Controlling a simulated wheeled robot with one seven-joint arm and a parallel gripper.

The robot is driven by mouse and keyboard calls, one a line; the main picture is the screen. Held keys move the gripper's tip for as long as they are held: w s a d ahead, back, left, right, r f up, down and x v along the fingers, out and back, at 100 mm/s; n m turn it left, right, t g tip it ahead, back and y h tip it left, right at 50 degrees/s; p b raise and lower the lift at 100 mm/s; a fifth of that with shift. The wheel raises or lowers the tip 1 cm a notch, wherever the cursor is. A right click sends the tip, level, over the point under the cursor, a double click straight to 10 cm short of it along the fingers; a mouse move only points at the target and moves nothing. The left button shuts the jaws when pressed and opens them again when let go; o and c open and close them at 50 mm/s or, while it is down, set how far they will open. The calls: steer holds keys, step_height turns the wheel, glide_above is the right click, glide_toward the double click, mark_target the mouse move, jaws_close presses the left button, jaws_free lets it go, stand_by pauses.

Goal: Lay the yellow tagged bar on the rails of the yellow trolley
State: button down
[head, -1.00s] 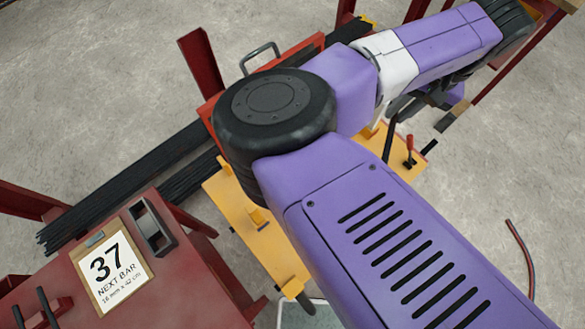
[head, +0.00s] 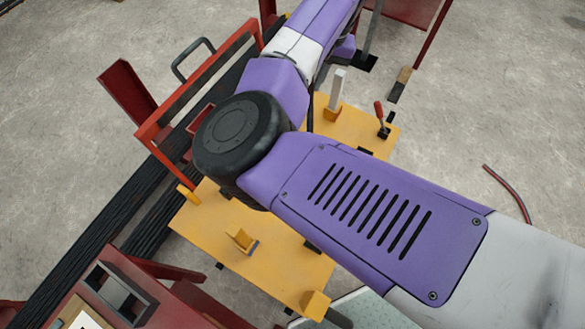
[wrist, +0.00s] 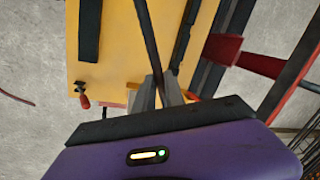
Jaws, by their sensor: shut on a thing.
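The yellow trolley (head: 280,268) stands in the middle of the head view, partly covered by my arm. Yellow blocks rise from its top, and a red-handled clamp (head: 381,120) sits at its far right corner. In the wrist view my gripper (wrist: 165,92) is shut on a thin dark bar (wrist: 148,35). The bar runs away from the fingers, over or beside the trolley's yellow top (wrist: 118,50); its height above it is unclear. No yellow tag shows on the visible part. My arm hides the fingers in the head view.
A red frame with a black handle (head: 193,58) and long dark bars (head: 95,250) lie left of the trolley. A red bench (head: 185,300) stands at the near left. A red hose (head: 508,190) lies on the open floor at right.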

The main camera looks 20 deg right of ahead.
steer(key=s+d+m+t+h+p, duration=0.1)
steer(key=s+d+m+h+p, duration=0.3)
steer(key=m, duration=0.9)
steer(key=s+a+f+m, duration=0.4)
steer(key=s+a+m, duration=0.5)
steer(key=m, duration=0.2)
steer(key=shift+g, duration=0.3)
steer(key=a+x, duration=0.1)
steer(key=x, duration=0.5)
steer(key=s+a+x, duration=0.1)
steer(key=x, duration=0.6)
steer(key=s+a+x, duration=0.1)
steer(key=x, duration=0.5)
steer(key=shift+s+f+p, duration=0.15)
steer(key=shift+f+p, duration=0.2)
steer(key=shift+f, duration=0.2)
steer(key=shift+f, duration=0.1)
steer(key=c, duration=1.4)
jaws_free()
